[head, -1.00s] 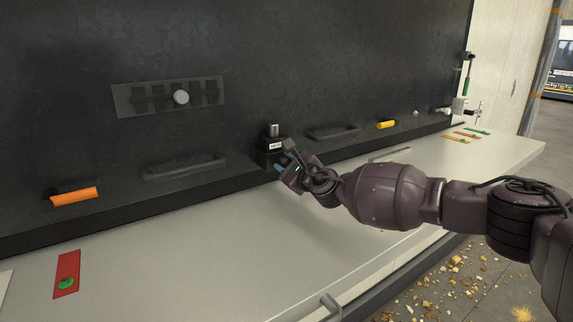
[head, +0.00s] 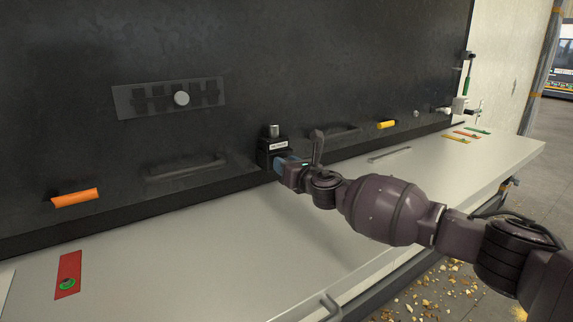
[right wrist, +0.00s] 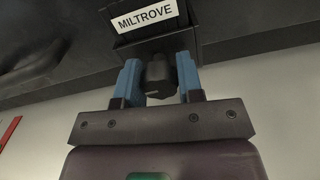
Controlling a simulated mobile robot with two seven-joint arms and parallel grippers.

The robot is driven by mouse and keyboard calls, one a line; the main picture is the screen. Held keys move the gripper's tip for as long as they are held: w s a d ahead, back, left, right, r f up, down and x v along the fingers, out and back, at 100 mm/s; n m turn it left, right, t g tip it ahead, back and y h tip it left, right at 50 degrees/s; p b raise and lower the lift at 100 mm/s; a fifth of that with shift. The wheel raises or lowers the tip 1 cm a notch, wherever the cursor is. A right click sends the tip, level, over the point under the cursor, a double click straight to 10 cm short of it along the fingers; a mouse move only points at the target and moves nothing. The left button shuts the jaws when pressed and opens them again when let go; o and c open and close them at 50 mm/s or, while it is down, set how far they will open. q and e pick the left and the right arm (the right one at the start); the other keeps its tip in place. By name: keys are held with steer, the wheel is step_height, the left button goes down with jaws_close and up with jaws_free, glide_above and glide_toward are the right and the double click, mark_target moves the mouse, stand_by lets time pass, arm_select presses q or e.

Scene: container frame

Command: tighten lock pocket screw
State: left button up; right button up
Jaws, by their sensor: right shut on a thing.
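The lock pocket (head: 270,151) is a black block with a white label, mounted on the dark wall panel just above the bench; a grey cylinder stands on its top. In the right wrist view, the pocket (right wrist: 178,42) fills the top, its label reading MILTROVE. The dark screw (right wrist: 159,78) sticks out below it. My right gripper (right wrist: 157,70) has its two blue fingers on either side of the screw head and is shut on it. In the head view, my right gripper (head: 281,163) is at the pocket's lower right and hides the screw. My left gripper is out of view.
A recessed handle (head: 187,168) is left of the pocket and another (head: 333,134) is right of it. An orange grip (head: 75,198) and a yellow grip (head: 387,125) stick out of the panel. The pale bench (head: 220,245) is mostly clear, with a red plate (head: 67,275) at left.

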steer(key=m, duration=0.5)
steer(key=shift+m, duration=0.4)
steer(key=m, duration=0.9)
steer(key=shift+r+m, duration=0.1)
steer(key=shift+m, duration=0.3)
steer(key=m, duration=2)
steer(key=shift+m, duration=2.7)
